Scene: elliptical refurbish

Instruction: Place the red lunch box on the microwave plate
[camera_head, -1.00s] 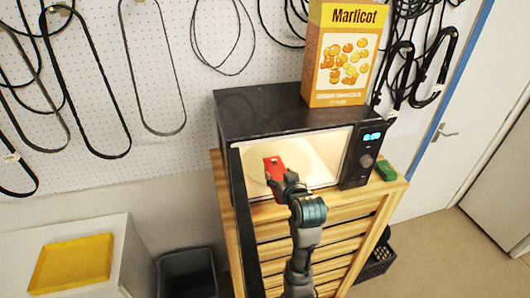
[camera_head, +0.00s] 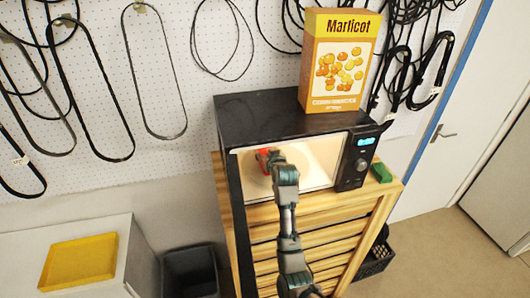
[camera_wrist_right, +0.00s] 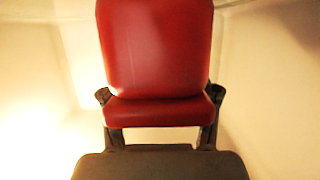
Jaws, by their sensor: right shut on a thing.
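The red lunch box (camera_head: 263,156) is inside the open, lit microwave (camera_head: 275,115), at the left part of the cavity. My right gripper (camera_head: 273,160) reaches in through the front opening and is shut on the lunch box. In the right wrist view the red lunch box (camera_wrist_right: 155,50) fills the upper middle, with a gripper finger (camera_wrist_right: 160,97) on each side of its near part. The plate's outline is hard to make out in the bright cavity, and I cannot tell whether the box touches it. My left gripper is not in view.
The microwave door (camera_head: 236,215) hangs open on the left side. A Marlicot box (camera_head: 338,60) stands on top of the microwave. A small green block (camera_head: 381,173) lies on the wooden stand (camera_head: 385,200). A yellow tray (camera_head: 80,262) rests on a white surface at left.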

